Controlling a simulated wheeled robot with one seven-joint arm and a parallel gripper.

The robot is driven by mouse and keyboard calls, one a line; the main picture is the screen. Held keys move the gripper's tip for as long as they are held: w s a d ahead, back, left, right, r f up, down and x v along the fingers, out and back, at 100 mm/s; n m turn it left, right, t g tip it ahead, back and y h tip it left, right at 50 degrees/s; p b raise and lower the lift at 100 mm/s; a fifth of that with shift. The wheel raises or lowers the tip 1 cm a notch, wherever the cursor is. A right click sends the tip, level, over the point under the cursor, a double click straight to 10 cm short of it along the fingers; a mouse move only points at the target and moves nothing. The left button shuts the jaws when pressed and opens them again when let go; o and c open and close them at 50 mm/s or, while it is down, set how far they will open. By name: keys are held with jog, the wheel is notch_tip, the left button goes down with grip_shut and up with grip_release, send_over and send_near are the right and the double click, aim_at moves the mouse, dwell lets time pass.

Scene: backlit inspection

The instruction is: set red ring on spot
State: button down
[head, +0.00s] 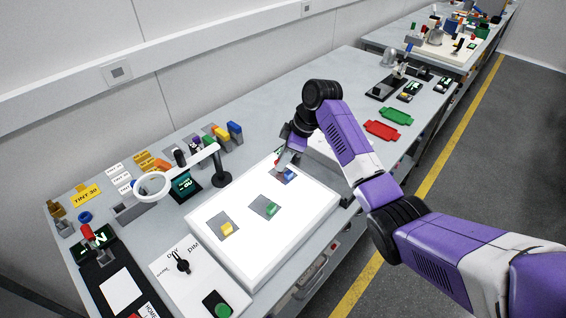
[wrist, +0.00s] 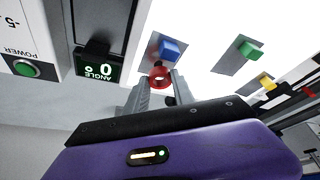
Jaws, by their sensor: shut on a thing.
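The red ring (wrist: 159,72) shows in the wrist view between the two grey fingertips of my gripper (wrist: 160,84), which is shut on it. In the head view, my gripper (head: 288,158) is over the far right part of the white light panel (head: 250,240), close to a blue block (head: 289,174). The ring is mostly hidden there. The blue block also shows just beyond the ring in the wrist view (wrist: 171,50); I cannot tell whether they touch. I cannot make out which mark is the spot.
A green block (head: 271,208) and a yellow block (head: 226,229) sit on grey squares on the panel. A magnifier stand (head: 219,165) rises behind it. A control box (head: 182,278) stands at the front left. Red (head: 381,130) and green (head: 397,116) trays lie to the right.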

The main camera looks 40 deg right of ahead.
jog(key=shift+f, duration=1.1)
jog(key=c, duration=1.1)
grip_release()
jog(key=shift+f, duration=0.1)
jog(key=shift+o, duration=0.2)
jog(key=b+v, duration=0.2)
jog(key=v, duration=1)
